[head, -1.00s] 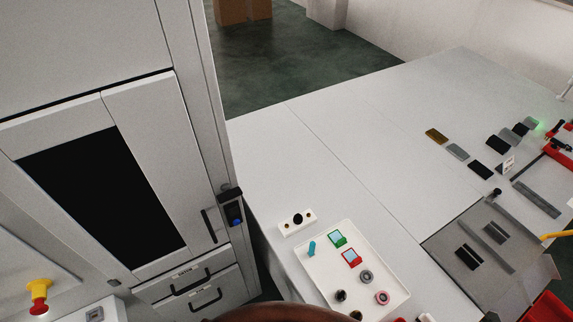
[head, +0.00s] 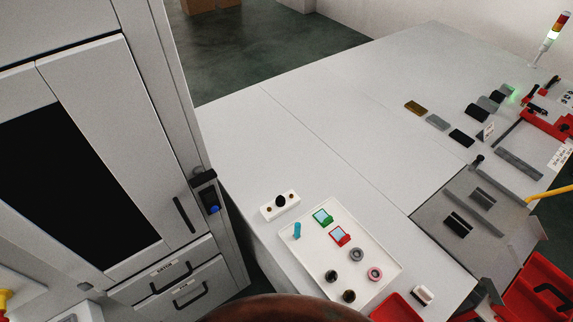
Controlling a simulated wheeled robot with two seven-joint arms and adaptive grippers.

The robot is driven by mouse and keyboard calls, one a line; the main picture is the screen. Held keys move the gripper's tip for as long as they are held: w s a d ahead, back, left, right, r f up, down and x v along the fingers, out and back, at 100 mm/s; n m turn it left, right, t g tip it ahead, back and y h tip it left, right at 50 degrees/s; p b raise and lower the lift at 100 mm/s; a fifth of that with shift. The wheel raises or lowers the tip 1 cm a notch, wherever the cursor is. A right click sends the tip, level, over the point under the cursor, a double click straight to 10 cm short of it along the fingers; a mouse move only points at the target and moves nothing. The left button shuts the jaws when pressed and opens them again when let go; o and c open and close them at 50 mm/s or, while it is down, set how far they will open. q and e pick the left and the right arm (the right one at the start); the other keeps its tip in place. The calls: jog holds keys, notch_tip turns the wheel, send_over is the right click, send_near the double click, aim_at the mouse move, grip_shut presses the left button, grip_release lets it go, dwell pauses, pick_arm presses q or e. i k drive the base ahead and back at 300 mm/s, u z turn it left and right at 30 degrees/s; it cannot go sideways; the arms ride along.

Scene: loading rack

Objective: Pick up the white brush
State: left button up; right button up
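No gripper of mine is in the head view. I cannot make out a white brush for certain. A small white block with a reddish-brown part (head: 423,295) lies at the table's front edge, right of the white tray; it may be the brush, but it is too small to tell. Another white block, with a black round knob (head: 280,205), sits at the tray's upper left corner.
The white tray (head: 385,250) holds a green-framed and a red-framed item, a blue piece and several rings. Red bins (head: 540,290) stand at lower right. Small blocks and a grey plate (head: 440,219) lie on the right. The table's middle (head: 320,130) is clear. A cabinet (head: 110,130) stands left.

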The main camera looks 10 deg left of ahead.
aim_at(421, 294)
jog(key=z, duration=1.55)
